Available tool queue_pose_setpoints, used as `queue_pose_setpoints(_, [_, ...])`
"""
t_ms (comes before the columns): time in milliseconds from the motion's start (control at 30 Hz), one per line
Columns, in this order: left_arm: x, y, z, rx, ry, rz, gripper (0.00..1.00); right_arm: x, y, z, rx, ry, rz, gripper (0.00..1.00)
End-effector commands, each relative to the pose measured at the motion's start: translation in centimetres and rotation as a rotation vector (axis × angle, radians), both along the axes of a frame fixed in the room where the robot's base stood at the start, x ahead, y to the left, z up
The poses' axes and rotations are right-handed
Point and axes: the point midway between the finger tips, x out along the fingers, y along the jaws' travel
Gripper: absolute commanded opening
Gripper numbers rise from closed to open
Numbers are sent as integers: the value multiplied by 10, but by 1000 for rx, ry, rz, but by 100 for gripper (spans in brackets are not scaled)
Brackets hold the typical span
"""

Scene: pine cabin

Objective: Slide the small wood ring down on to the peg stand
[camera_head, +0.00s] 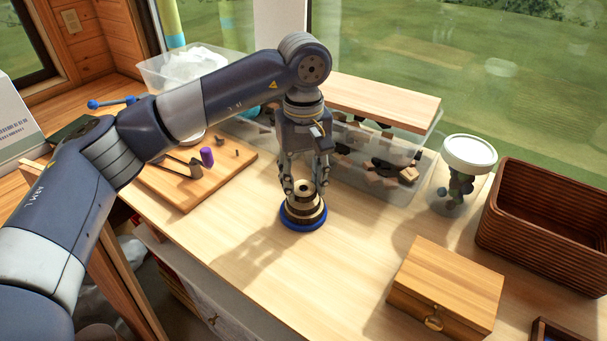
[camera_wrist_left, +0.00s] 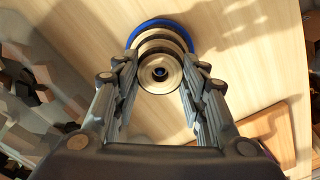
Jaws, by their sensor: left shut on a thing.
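The small wood ring (camera_head: 306,187) is pale, with a dark centre hole, and sits at the top of the stack in the head view. My left gripper (camera_head: 306,188) points down over the stack, its fingers on either side of this ring and shut on it. The wrist view shows the ring (camera_wrist_left: 159,74) face-on between the fingertips (camera_wrist_left: 160,72). The peg stand (camera_head: 303,224) has a round blue base and carries larger wood and dark rings below. I cannot tell whether the small ring touches the one beneath. My right gripper is not in view.
A wooden board (camera_head: 184,191) with small items lies left of the stand. A clear bin (camera_head: 372,163) stands behind, partly under a wooden plank (camera_head: 385,103). A lidded jar (camera_head: 469,153), wicker basket (camera_head: 553,216) and wooden box (camera_head: 448,278) stand right. The tabletop in front is clear.

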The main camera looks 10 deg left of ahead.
Motion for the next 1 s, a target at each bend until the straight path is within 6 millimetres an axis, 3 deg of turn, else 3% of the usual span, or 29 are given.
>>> queue_pose_setpoints(133, [0,0,-2,0,0,0,11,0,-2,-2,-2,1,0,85])
queue_pose_setpoints(167, [0,0,-2,0,0,0,46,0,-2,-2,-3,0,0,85])
queue_pose_setpoints(233, [0,0,-2,0,0,0,62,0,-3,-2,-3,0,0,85])
queue_pose_setpoints(667, [1,0,4,0,-2,0,63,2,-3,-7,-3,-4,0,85])
queue_pose_setpoints(767, [1,0,17,-1,-3,0,63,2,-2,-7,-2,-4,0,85])
queue_pose_setpoints(1000, [1,-1,69,-1,-4,1,63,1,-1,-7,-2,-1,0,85])
